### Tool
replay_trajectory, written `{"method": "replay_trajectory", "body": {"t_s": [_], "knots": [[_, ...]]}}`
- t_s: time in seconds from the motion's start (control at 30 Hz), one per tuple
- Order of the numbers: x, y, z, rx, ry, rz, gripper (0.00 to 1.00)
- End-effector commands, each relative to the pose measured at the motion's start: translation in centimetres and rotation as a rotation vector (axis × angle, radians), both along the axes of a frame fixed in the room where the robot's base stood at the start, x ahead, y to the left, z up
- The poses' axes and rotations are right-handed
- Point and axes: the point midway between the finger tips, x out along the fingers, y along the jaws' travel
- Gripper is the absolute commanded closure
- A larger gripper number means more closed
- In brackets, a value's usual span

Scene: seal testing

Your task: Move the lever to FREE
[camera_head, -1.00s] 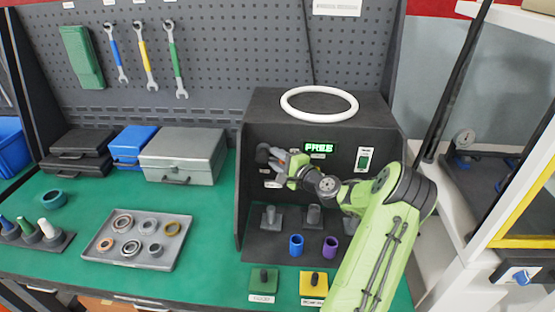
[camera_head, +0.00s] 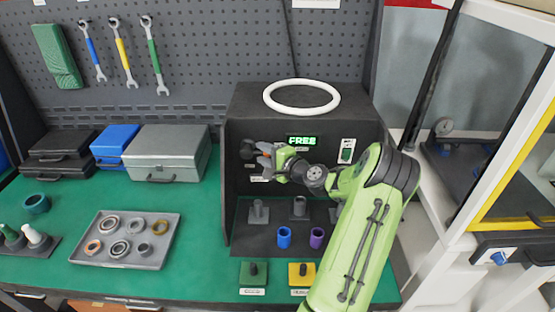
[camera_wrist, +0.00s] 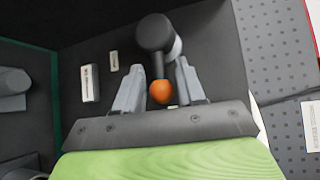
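The lever (camera_wrist: 154,34) is a dark, thick knob on the front panel of the black test box (camera_head: 300,100), with an orange ball (camera_wrist: 163,92) showing below it in the wrist view. In the head view the dark knob (camera_head: 247,149) sits just left of my gripper (camera_head: 264,155). The grey fingers of my gripper (camera_wrist: 160,75) are apart, one on each side of the orange ball, with narrow gaps visible. The green display (camera_head: 302,141) on the panel reads FREE. My wrist and arm hide part of the panel.
A white ring (camera_head: 302,84) lies on top of the box. Blue (camera_head: 284,237) and purple (camera_head: 317,238) cylinders stand at its base, before grey posts. Green (camera_head: 253,272) and yellow (camera_head: 302,272) button blocks are in front. A tray of rings (camera_head: 88,261) lies left.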

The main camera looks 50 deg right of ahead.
Motion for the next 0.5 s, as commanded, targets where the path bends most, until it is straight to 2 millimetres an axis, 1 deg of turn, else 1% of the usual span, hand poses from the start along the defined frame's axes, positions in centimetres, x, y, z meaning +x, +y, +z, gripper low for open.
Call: {"method": "replay_trajectory", "body": {"t_s": [0.03,0.3,0.4,0.5], "knots": [[-1.2,0.0,0.1,0.002,0.002,-0.005,0.61],[-8.8,0.9,1.4,0.002,0.001,-0.008,0.61],[-11.3,1.2,1.8,0.000,0.000,-0.007,0.61],[-13.0,1.5,2.1,0.000,0.000,-0.005,0.61]]}}
